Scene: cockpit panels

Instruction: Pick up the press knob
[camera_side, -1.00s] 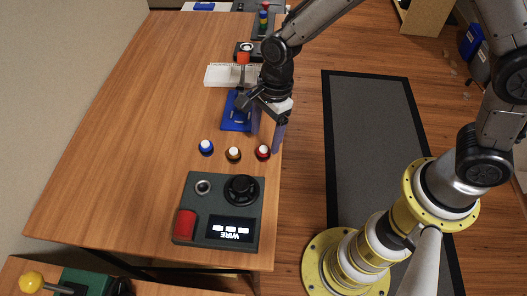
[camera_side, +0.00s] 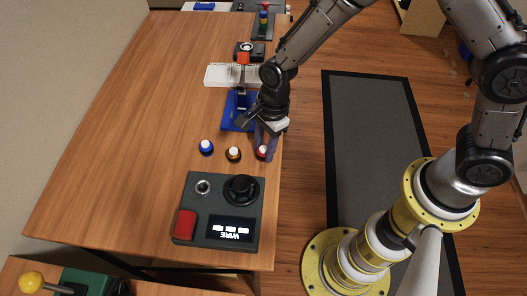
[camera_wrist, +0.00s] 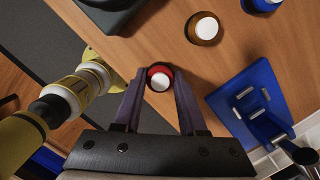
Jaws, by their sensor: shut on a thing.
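The press knob with a red ring and white top (camera_side: 262,152) stands near the right edge of the wooden table in the side view. In the wrist view the red knob (camera_wrist: 159,78) sits between the two fingertips. My gripper (camera_side: 265,148) has come down over it, and the fingers partly hide it in the side view. My gripper also shows in the wrist view (camera_wrist: 157,90), its fingers closed on the red knob's sides. The knob appears to be still at table level.
An orange knob (camera_side: 233,154) and a blue knob (camera_side: 206,147) stand to the left. A dark control box (camera_side: 218,212) with a red button and dial lies in front. A blue panel (camera_side: 232,113) with a lever is behind. The table's left side is clear.

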